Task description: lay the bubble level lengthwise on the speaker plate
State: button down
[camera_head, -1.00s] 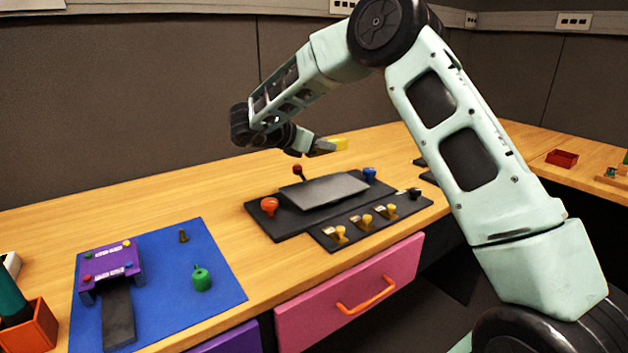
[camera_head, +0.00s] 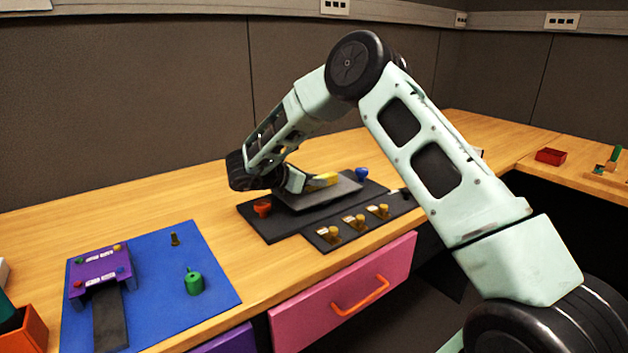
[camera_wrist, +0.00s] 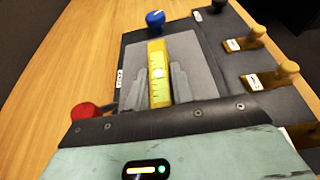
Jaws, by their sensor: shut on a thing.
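The bubble level (camera_head: 322,181) is a yellow bar. My gripper (camera_head: 304,184) is shut on it, just over the grey speaker plate (camera_head: 340,194) on the dark panel. In the wrist view the level (camera_wrist: 158,72) stands between the two grey fingers of my gripper (camera_wrist: 159,85), its length running away from the wrist. The plate (camera_wrist: 203,65) shows around and beyond it. I cannot tell whether the level touches the plate.
An orange-red knob (camera_head: 262,208) and a blue knob (camera_head: 361,174) flank the plate. Several yellow switches (camera_head: 355,222) line the panel's front. A blue mat (camera_head: 215,270) with a purple box (camera_head: 100,266) and a green object (camera_head: 193,283) lies at left.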

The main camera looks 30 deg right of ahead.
jog(key=shift+f, duration=0.1)
jog(key=c, duration=1.2)
grip_release()
